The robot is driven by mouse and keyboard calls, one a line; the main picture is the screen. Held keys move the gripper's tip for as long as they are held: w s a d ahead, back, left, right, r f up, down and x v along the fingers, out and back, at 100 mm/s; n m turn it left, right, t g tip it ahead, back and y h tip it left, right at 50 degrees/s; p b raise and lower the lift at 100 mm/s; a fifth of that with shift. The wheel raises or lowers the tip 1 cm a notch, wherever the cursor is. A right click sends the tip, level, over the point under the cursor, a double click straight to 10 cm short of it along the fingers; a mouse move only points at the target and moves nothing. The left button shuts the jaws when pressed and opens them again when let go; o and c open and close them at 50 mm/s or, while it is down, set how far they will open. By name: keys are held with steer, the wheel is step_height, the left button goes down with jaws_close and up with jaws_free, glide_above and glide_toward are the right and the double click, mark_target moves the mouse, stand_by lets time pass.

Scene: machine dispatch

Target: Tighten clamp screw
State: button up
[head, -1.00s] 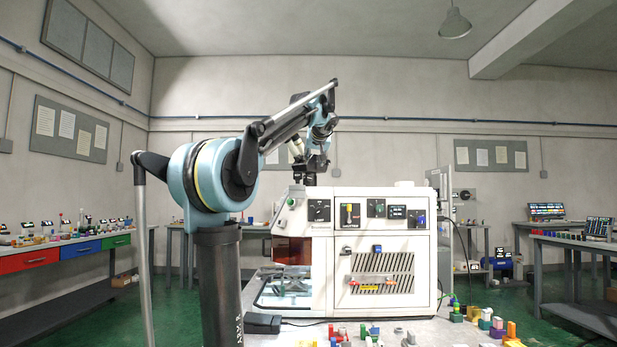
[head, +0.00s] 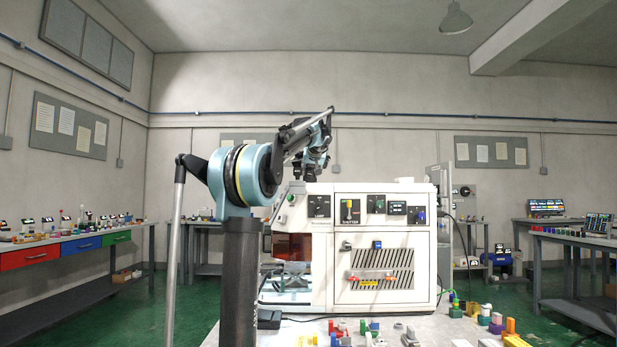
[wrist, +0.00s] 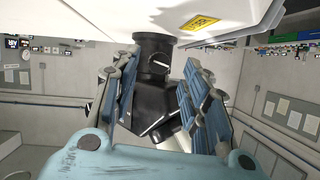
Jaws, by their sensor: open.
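The white machine (head: 385,236) stands on the bench in the head view, with dials, switches and a slotted panel on its front. My gripper (wrist: 160,64) is open in the wrist view, its two blue-grey padded fingers spread apart. A black cylindrical fitting (wrist: 154,88) with a white line mark stands between the fingers, with a gap visible on the right. Whether the left finger touches it is unclear. In the head view my gripper (head: 309,170) is small, above the machine's upper left. I cannot tell which part is the clamp screw.
The white housing (wrist: 190,16) with a yellow label fills the top of the wrist view. Several small coloured parts lie on the bench front (head: 420,328). A workbench with red, blue and green drawers (head: 60,252) stands left; another bench (head: 575,238) stands right.

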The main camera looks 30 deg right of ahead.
mark_target(310, 174)
steer(key=shift+x, duration=1.5)
jaws_close()
steer(key=shift+m+y, duration=0.3)
steer(key=shift+m, duration=0.2)
jaws_free()
steer(key=shift+s, duration=0.1)
